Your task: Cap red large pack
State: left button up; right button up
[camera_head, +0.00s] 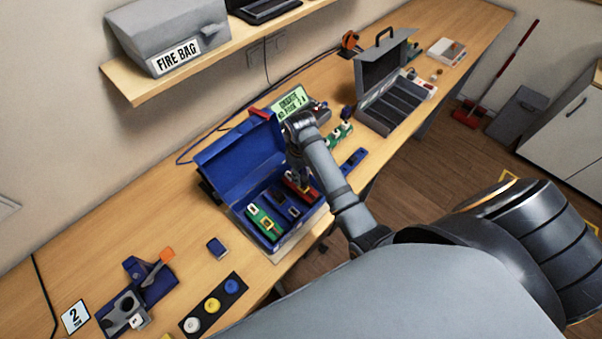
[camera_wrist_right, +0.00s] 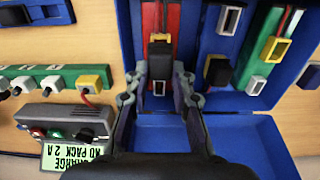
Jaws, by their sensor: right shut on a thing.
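The red large pack (camera_head: 303,190) lies in the open blue case (camera_head: 236,150), partly hidden behind my right gripper (camera_head: 300,172). In the right wrist view the red pack (camera_wrist_right: 153,18) has a yellow-framed connector (camera_wrist_right: 160,38). My right gripper (camera_wrist_right: 160,88) is shut on a black cap (camera_wrist_right: 160,66) at the pack's near end. The cap is against or just by the yellow connector; I cannot tell whether it is seated. A green pack (camera_head: 263,222) and a blue pack (camera_head: 284,203) lie beside the red one. My left gripper is not in view.
The charger (camera_head: 292,101) stands behind the case, reading NO PACK. A grey open case (camera_head: 383,80) is farther along the bench. A black strip with round coloured pieces (camera_head: 213,306) and a blue holder (camera_head: 150,281) are nearer. Bare bench lies left of the blue case.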

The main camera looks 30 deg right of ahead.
jog(key=shift+f+b, duration=0.5)
jog(key=shift+f, duration=0.85)
jog(key=o, duration=1)
jog(key=shift+r, duration=0.1)
notch_tip(320, 180, up, 7)
jog(key=shift+r, duration=0.15)
dwell(0.5)
